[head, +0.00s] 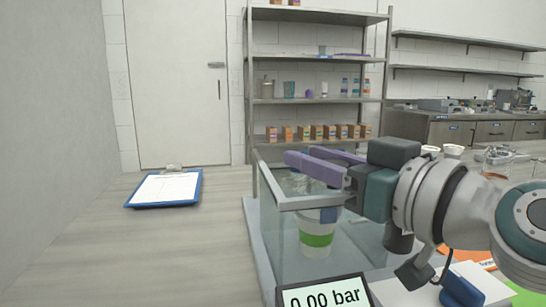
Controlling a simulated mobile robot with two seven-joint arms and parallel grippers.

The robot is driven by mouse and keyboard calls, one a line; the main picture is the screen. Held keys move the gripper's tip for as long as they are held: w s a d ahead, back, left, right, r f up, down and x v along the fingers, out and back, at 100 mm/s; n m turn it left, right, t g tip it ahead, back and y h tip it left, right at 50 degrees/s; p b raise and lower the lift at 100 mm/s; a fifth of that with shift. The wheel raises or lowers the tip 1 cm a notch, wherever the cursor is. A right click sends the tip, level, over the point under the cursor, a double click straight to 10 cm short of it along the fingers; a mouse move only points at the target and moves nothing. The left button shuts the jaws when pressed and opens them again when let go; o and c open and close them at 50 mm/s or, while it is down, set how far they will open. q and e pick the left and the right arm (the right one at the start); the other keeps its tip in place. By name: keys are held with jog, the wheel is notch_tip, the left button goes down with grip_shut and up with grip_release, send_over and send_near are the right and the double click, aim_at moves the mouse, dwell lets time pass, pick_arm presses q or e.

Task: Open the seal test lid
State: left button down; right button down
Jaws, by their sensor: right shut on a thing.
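The seal test box (249,222) is a clear-walled tank with a grey frame, in the lower middle of the head view. A grey-edged clear lid (316,200) shows at its top. A cup (317,239) with a green band stands upright inside. My right gripper (312,159) reaches in from the right with its purple fingers over the top of the box. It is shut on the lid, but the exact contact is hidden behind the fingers. My left gripper is not in view.
A display (323,294) reading 0.00 bar is at the box's front. A blue clipboard (163,189) lies on the counter at left, with clear counter between it and the box. A metal shelf rack (317,101) stands behind. White cups (453,150) stand at right beyond my arm.

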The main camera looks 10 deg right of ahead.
jog(key=w+b, duration=0.1)
jog(key=w, duration=0.2)
jog(key=shift+w+f+b, duration=0.1)
jog(key=shift+w+b, duration=0.15)
jog(key=shift+b, duration=0.1)
jog(key=shift+w, duration=0.3)
jog(key=shift+a, duration=0.1)
jog(key=c, duration=0.6)
grip_release()
jog(key=shift+o, duration=0.4)
jog(key=shift+s, duration=0.1)
